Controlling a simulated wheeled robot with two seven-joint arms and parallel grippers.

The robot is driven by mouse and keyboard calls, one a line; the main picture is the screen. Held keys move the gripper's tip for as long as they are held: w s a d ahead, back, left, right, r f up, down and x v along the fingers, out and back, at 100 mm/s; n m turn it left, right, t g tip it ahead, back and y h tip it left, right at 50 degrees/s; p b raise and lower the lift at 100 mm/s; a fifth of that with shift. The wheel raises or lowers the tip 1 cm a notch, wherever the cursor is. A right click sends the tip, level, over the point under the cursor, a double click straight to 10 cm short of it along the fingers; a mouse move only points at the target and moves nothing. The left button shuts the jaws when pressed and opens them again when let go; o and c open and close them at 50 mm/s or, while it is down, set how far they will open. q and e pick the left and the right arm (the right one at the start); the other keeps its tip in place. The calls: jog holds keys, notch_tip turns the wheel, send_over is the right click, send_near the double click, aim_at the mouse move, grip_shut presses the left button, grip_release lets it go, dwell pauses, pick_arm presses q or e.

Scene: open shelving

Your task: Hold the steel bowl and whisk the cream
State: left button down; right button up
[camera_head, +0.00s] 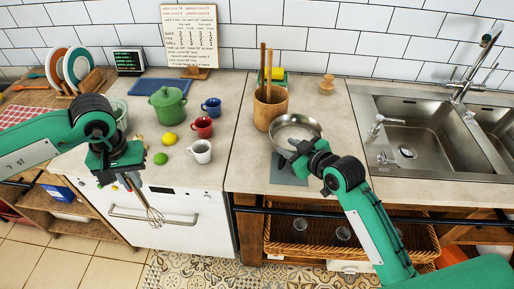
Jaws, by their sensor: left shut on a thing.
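The steel bowl (294,129) stands on the counter left of the sink, at the edge of a grey mat (287,176). My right gripper (289,152) is at the bowl's near rim; whether its fingers are closed on the rim is too small to tell. My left gripper (124,180) is shut on the whisk (153,213), which hangs tilted, wires down, in front of the white appliance's door. The whisk is well left of the bowl and apart from it. I cannot make out any cream in the bowl.
A wooden utensil crock (270,107) stands close behind the bowl. A green pot (168,105), a red mug (201,127), a white mug (201,151), a blue mug (211,106), a lemon and a lime stand on the left counter. The sink (410,122) is at right.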

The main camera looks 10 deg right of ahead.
pick_arm(q)
jog(key=shift+r, duration=0.3)
pick_arm(e)
jog(key=shift+x, duration=2.4)
grip_shut()
pick_arm(q)
jog(key=c, duration=2.1)
grip_release()
grip_shut()
